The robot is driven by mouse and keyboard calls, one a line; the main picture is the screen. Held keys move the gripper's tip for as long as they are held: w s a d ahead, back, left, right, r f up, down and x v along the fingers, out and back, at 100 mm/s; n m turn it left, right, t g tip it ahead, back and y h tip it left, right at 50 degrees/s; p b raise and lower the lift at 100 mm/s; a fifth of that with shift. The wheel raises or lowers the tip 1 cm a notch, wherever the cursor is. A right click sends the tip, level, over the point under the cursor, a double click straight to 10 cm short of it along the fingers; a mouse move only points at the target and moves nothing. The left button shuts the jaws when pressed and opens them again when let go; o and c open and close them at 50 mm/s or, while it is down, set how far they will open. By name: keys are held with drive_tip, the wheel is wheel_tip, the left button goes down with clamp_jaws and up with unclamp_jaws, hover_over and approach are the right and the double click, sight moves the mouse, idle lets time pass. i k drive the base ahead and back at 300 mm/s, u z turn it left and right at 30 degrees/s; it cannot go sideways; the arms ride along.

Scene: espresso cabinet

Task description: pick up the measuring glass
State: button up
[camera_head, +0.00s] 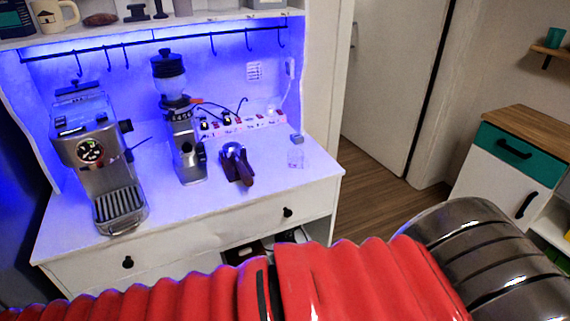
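No gripper fingers show in this view. My red-sleeved arm crosses the bottom of the picture, in front of and below the counter, apart from the glass.
An espresso machine (97,160) stands at the left, a coffee grinder (183,130) in the middle. A dark-handled portafilter (236,163) lies between grinder and glass. A power strip (240,125) runs behind. Hooks hang from a rail (150,41) above. Bare counter lies before the glass.

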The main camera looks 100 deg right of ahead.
sight(296, 158)
drive_tip(key=u, duration=0.1)
drive_tip(key=k, duration=1.7)
drive_tip(key=z, duration=1)
drive_tip(key=i, duration=1)
drive_tip(key=z, duration=0.1)
